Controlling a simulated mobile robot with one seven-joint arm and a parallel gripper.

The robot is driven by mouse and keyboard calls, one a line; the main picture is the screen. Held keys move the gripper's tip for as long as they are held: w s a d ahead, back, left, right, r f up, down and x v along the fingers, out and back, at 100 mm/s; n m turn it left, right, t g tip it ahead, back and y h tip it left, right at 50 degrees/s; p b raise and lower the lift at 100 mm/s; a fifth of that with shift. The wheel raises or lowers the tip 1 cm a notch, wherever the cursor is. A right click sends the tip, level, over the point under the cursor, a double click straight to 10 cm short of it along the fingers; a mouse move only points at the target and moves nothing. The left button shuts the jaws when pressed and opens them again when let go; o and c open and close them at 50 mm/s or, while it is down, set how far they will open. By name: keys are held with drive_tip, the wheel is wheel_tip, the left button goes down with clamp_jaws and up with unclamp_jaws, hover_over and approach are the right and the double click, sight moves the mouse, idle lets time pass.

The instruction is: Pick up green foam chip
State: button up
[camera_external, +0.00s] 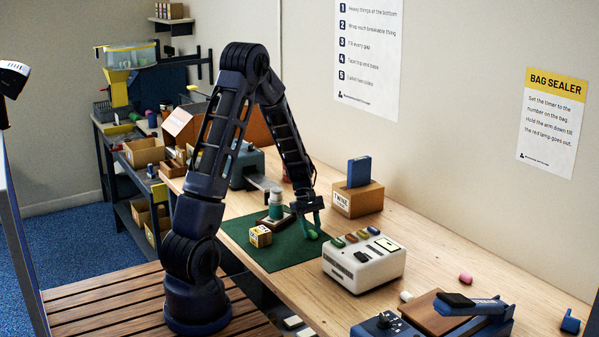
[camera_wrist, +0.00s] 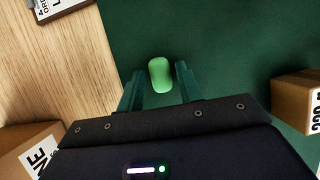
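The green foam chip (camera_wrist: 160,74) is a small rounded light-green piece on the dark green mat (camera_wrist: 225,40). In the external view the chip (camera_external: 312,235) lies near the mat's right edge, just below my gripper (camera_external: 309,224). In the wrist view my gripper (camera_wrist: 158,80) is open, with one green finger on each side of the chip. A narrow gap shows between the chip and each finger, so they seem apart from it. The chip's height relative to the fingertips is hard to tell.
A small carton (camera_external: 261,236) and a dark stand with a white-topped jar (camera_external: 276,204) are on the mat. A twine box (camera_external: 357,199) stands behind my gripper. A white machine with coloured buttons (camera_external: 364,262) is close on the right. Pink foam (camera_external: 465,278) lies farther right.

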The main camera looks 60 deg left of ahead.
clamp_jaws()
drive_tip(key=shift+r, duration=0.1)
